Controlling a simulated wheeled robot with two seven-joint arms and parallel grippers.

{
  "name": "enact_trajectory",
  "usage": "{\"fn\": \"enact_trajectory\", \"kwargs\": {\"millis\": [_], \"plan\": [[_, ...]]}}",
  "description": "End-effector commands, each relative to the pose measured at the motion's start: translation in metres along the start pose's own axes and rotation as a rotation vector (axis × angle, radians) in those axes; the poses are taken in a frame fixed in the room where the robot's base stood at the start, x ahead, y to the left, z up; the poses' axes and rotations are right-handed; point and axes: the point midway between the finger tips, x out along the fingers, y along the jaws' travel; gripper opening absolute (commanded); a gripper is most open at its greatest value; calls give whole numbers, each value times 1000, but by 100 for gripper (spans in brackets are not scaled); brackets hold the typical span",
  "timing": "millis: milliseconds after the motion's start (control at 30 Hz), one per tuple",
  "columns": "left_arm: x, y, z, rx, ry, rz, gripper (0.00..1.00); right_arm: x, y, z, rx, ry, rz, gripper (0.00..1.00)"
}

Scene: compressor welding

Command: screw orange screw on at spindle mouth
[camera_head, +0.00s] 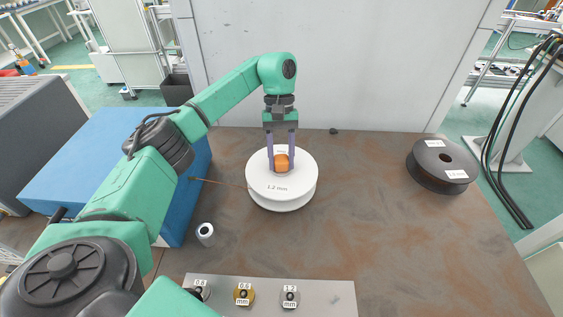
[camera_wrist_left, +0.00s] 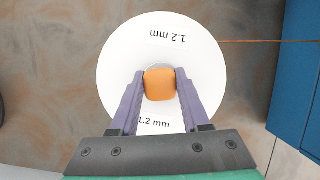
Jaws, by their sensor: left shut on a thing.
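The orange screw (camera_head: 281,162) is at the centre of a white spool (camera_head: 282,192) marked 1.2 mm. My left gripper (camera_head: 282,165) comes down from above and is shut on the orange screw, with a purple finger on either side of it. The left wrist view shows the orange screw (camera_wrist_left: 160,84) between the two fingertips, over the middle of the white spool (camera_wrist_left: 122,60). The spindle mouth is hidden under the screw and fingers. Whether the screw touches the spool's hub I cannot tell. My right gripper is not in view.
A black spool (camera_head: 440,166) lies at the right of the brown table. A blue box (camera_head: 90,160) stands at the left, with a thin wire running toward the spool. A small grey cylinder (camera_head: 206,234) and a grey plate (camera_head: 325,290) with labelled rollers are at the front.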

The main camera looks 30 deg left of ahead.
Motion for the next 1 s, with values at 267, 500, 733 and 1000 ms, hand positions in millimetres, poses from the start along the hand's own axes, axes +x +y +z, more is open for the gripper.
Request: {"fn": "enact_trajectory", "kwargs": {"millis": [267,500,733,1000], "plan": [[8,-2,-1,49,-5,-36,0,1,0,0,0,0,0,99],[4,-1,0,427,-6,-192,0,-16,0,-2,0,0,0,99],[8,-2,-1,507,-7,-222,0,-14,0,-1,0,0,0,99],[8,-2,-2,652,-8,-280,0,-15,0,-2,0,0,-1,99]]}}
